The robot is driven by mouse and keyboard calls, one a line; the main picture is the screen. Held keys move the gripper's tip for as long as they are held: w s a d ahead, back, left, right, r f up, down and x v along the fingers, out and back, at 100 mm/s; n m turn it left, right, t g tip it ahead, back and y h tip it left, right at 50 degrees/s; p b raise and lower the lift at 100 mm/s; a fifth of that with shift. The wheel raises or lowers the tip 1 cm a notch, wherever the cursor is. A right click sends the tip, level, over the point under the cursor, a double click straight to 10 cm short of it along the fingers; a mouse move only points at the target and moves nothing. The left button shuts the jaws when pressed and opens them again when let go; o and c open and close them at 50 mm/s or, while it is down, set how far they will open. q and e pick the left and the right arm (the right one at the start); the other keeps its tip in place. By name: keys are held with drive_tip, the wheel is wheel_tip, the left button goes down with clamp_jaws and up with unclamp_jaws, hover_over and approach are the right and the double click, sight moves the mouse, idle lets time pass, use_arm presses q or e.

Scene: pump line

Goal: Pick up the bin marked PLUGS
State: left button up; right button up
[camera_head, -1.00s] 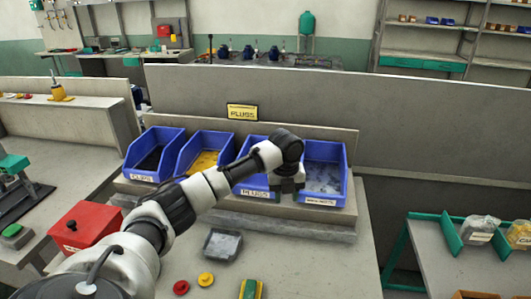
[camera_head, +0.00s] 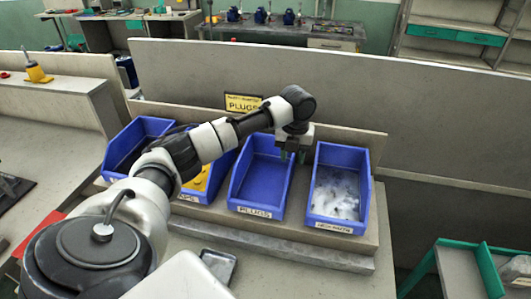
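The bin marked PLUGS (camera_head: 263,185) is a blue open-topped bin with a white label on its front. It stands in the row on the ledge, and its inside looks empty. A yellow sign (camera_head: 241,102) reading PLUGS is on the panel behind. My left arm reaches across the row from the left. My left gripper (camera_head: 293,154) points down at the back right of the PLUGS bin, near the gap before the rightmost bin. Its fingers look apart with nothing held; whether they touch a bin wall is unclear. My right gripper is not in view.
The rightmost blue bin (camera_head: 339,192) holds pale small parts. A blue bin with yellow parts (camera_head: 197,180) is partly behind my arm, and another blue bin (camera_head: 136,140) stands far left. A small grey tray (camera_head: 219,264) lies on the bench. A tall grey panel (camera_head: 420,120) stands behind.

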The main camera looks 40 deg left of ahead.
sight(291, 163)
use_arm(q)
wheel_tip(291, 163, down, 5)
drive_tip(key=shift+s+a+f+p, duration=0.1)
drive_tip(key=shift+s+a+p, duration=0.05)
drive_tip(key=shift+p, duration=0.85)
drive_tip(key=shift+f, duration=0.45)
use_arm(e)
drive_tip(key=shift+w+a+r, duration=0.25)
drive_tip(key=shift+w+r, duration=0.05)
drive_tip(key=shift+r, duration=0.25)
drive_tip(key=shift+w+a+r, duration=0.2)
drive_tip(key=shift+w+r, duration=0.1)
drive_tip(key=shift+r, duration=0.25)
use_arm(q)
drive_tip(key=c, duration=0.7)
clamp_jaws()
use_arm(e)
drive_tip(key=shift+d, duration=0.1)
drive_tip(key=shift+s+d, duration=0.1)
